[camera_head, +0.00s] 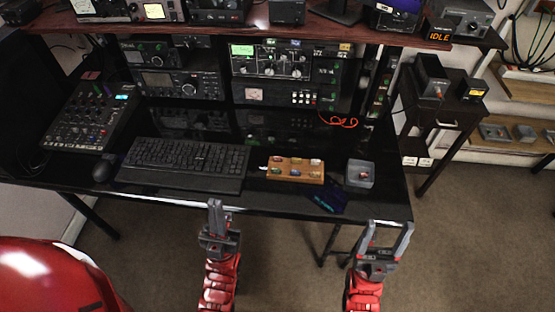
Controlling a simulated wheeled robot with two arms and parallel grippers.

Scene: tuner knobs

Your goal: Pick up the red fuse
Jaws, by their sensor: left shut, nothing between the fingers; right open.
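A wooden block (296,180) lies near the front edge of the black desk and holds several small coloured pieces, too small to tell apart surely. A small grey box (360,168) stands to its right with a reddish spot on it. I cannot tell which piece is the red fuse. My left gripper (216,205) is shut and empty in front of the desk edge, below the keyboard. My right gripper (389,228) is open and empty, at the desk's front right corner, below and right of the grey box.
A black keyboard (185,160) and a mouse (103,169) lie left of the wooden block. A mixer (90,115) is at the far left. Radio equipment (270,62) stands behind. A dark blue item (328,199) lies at the front edge. A red cable (338,122) lies behind the block.

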